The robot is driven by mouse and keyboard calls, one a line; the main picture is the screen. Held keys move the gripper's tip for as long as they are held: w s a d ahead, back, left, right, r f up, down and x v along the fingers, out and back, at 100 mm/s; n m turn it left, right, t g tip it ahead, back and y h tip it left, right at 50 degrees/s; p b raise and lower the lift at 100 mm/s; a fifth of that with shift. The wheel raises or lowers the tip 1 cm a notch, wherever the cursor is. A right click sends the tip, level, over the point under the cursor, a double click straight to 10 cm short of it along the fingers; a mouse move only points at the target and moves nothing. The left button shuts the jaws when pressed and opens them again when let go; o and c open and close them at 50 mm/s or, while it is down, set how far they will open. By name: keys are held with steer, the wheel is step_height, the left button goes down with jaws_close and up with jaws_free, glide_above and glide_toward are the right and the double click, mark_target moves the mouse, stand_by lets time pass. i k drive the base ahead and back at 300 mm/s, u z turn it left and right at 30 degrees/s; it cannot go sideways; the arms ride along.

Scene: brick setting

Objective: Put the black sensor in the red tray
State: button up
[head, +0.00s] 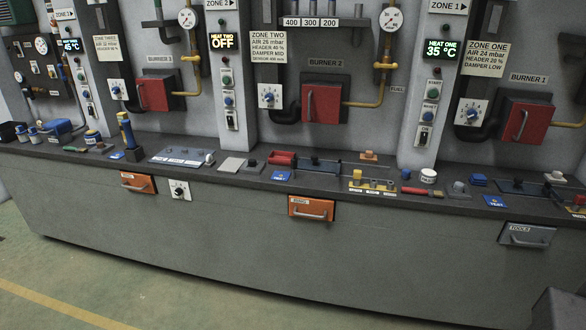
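A small red tray (282,157) sits on the long dark counter (225,186), near the middle of the head view. Just left of it, a small dark block (252,163) lies on the counter and could be the black sensor; it is too small to be sure. Another small black piece (315,160) stands on a dark flat plate just right of the red tray. I see nothing clearly inside the tray. My gripper is not in view.
Burner panels with red boxes (320,103) rise behind the counter. Orange drawers (311,209) and a grey drawer (527,235) front it. The floor (120,285) before it is clear.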

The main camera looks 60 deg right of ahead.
mark_target(283, 160)
steer(key=z, duration=0.1)
steer(key=i, duration=1)
steer(key=u, duration=0.05)
